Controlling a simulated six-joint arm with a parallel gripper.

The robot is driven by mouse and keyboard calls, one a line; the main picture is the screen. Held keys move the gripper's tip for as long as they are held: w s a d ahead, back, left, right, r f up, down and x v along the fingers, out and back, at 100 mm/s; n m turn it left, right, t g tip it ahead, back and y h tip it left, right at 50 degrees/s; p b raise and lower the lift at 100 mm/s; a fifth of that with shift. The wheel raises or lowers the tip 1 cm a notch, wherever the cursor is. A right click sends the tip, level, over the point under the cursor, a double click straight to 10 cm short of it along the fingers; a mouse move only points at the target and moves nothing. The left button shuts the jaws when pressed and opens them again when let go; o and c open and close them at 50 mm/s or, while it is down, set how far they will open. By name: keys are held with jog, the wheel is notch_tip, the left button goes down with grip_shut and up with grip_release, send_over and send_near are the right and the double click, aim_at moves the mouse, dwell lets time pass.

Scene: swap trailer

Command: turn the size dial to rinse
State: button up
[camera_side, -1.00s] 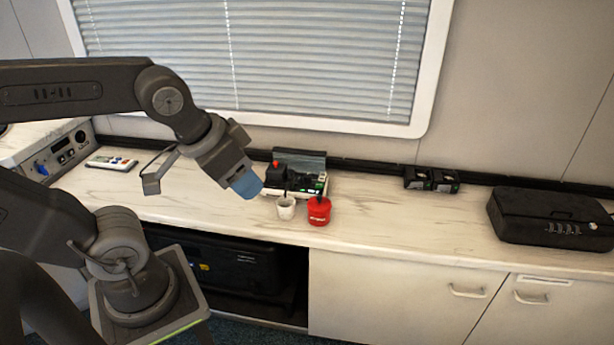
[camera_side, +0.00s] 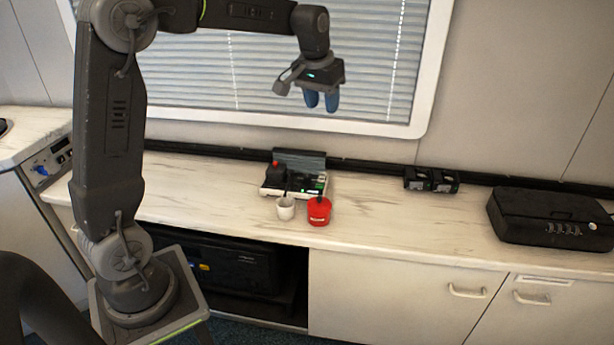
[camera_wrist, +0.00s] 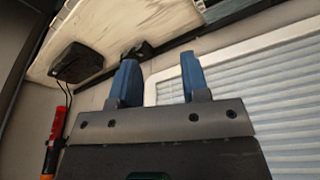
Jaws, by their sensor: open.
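A small device (camera_side: 272,191) with a white base, a black block, a red knob and a grey back panel stands on the counter near the wall. It is too small in the side view to tell a size dial or any "rinse" mark on it. My gripper (camera_side: 321,104) hangs well above and behind it, in front of the window blind. Its two blue fingers point down, apart and empty. The wrist view shows the open fingers (camera_wrist: 159,58) with nothing between them; the device is not seen there.
A white cup (camera_side: 286,209) and a red pot (camera_side: 319,212) stand in front of the device. A grey box (camera_side: 46,166) is at the left. The counter (camera_side: 395,222) between is clear.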

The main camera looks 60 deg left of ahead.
jog(key=w+a+f+n, duration=0.1)
jog(key=w+a+f, duration=0.4)
jog(key=a, duration=0.1)
jog(key=n+g, duration=0.2)
jog(key=n, duration=0.1)
send_over(307, 176)
notch_tip(307, 176, down, 16)
jog(key=shift+h, duration=0.4)
notch_tip(307, 176, down, 14)
jog(key=shift+f, duration=0.2)
jog(key=shift+c, duration=0.3)
jog(key=c, duration=0.6)
jog(key=shift+o, duration=0.2)
jog(key=shift+n, duration=2.1)
